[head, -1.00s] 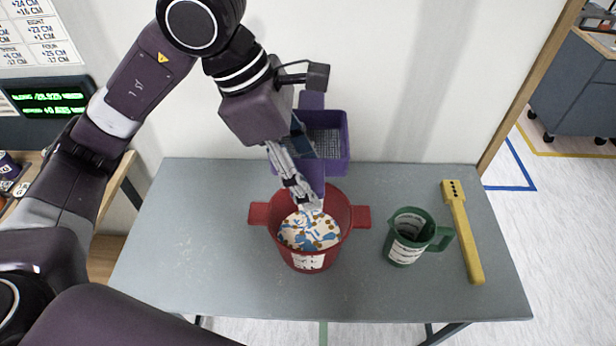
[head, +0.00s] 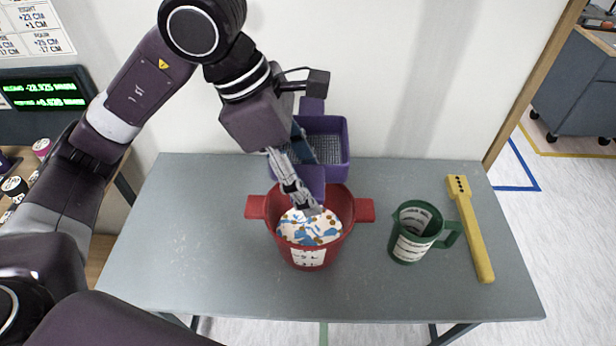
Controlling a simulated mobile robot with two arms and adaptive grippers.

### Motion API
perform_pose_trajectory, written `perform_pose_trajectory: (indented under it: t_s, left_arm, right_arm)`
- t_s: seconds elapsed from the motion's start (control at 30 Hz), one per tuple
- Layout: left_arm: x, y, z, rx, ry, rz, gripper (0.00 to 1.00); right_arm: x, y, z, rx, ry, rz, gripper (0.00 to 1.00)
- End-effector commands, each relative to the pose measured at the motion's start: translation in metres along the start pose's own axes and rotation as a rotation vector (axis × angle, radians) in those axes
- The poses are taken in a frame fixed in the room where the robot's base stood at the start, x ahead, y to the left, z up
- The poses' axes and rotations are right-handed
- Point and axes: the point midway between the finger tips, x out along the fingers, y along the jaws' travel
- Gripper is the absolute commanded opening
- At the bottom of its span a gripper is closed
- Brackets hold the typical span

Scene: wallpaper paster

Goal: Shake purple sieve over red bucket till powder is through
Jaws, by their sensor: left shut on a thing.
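The purple sieve (head: 337,139) is a square box with a mesh bottom, held above the back part of the red bucket. My left gripper (head: 308,203) comes down from the upper left and is shut on the sieve's near handle. The gripper covers part of the sieve. The red bucket (head: 308,257) stands upright on the table and has two side handles. Inside it is a white mass with blue and brown patches. I see no clear powder on the visible mesh, but part of it is hidden. My right gripper is not in view.
A green measuring jug (head: 411,247) stands right of the bucket. A yellow bar with dark holes (head: 472,230) lies further right on the grey table (head: 190,230). The table's left side is clear. A white wall rises behind it, and a wooden post (head: 530,80) stands at right.

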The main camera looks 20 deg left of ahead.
Motion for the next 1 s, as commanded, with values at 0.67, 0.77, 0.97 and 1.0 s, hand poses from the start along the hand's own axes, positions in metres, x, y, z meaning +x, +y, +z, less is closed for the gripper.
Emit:
perform_pose_trajectory:
  t_s: [0.67,0.77,0.97,1.0]
  left_arm:
    - [0.034,0.000,-0.014,0.000,-0.001,0.001,0.21]
    - [0.038,0.000,-0.016,0.000,-0.001,0.001,0.21]
    - [0.048,0.000,-0.020,0.000,-0.001,0.001,0.21]
    - [0.049,0.000,-0.020,0.000,-0.001,0.001,0.21]
  right_arm:
    - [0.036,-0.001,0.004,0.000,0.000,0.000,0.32]
    - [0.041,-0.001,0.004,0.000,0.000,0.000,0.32]
    - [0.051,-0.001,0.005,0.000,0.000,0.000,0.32]
    - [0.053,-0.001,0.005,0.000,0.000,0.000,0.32]
